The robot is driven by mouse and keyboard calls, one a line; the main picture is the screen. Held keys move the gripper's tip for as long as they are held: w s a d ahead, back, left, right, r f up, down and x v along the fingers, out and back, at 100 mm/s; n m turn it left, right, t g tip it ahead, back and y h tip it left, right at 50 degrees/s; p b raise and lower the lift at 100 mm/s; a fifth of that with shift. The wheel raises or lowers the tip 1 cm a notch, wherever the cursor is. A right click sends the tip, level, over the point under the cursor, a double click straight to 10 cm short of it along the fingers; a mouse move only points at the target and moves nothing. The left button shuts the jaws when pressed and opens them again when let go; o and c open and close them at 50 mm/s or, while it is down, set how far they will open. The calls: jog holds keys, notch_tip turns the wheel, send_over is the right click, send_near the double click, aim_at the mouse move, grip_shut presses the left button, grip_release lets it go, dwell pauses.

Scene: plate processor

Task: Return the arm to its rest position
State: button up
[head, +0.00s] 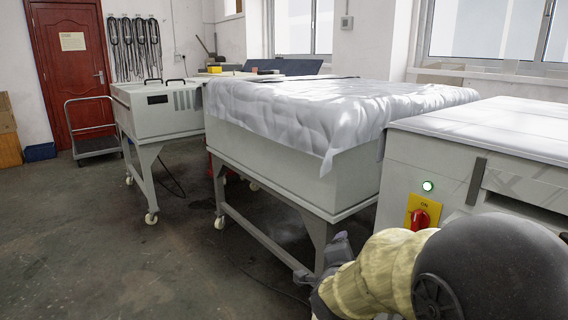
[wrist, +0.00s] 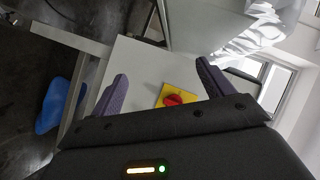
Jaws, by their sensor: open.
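My gripper (wrist: 161,82) shows in the wrist view with two purple-grey fingers spread apart and nothing between them. Beyond them is a red rotary switch (wrist: 173,100) on a yellow plate, on a pale machine panel. In the head view my gripper (head: 321,258) is at the lower right, in front of the machine and apart from the switch as seen there. The red switch (head: 420,219) is marked ON, below a lit green lamp (head: 428,186). My own arm, partly in a tan cover, hides the machine's lower front.
The plate processor (head: 440,150) stands at the right. A cloth-covered unit (head: 290,165) on a wheeled frame and another wheeled unit (head: 160,112) stand left of it. A trolley (head: 98,142) is near the red door (head: 70,65).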

jog(key=s+f+n+g+y+p, duration=0.3)
jog(key=s+f+n+g, duration=0.15)
jog(key=s+n, duration=0.5)
jog(key=s+f+n+g+y+p, duration=0.25)
jog(key=s+n+g, duration=0.45)
jog(key=s, duration=0.4)
notch_tip(320, 180, up, 36)
jog(key=p, duration=3.7)
jog(key=shift+w+r+t, duration=0.2)
jog(key=shift+w+t, duration=0.15)
jog(key=shift+w, duration=0.05)
